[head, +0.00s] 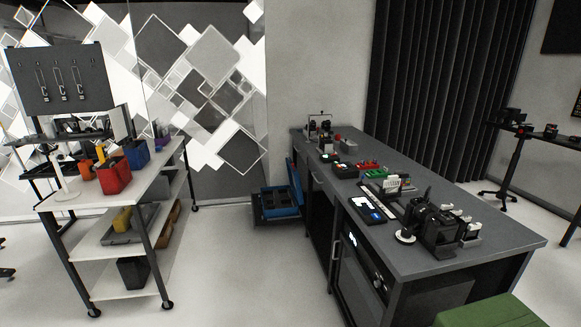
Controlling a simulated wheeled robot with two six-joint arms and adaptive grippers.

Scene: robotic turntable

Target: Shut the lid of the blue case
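The blue case (279,203) sits low near the back wall, between the white shelf cart and the dark workbench. Its lid (295,182) stands raised on the right side, close to the bench's left end, so the case is open. The inside of the case looks blue; its contents are too small to tell. Neither of my grippers is in view.
A wheeled cart (95,190) with bins and tools stands at the left. A long workbench (480,235) covered with devices fills the right. A green object (490,312) is at the bottom right. The floor (240,275) between cart and bench is clear.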

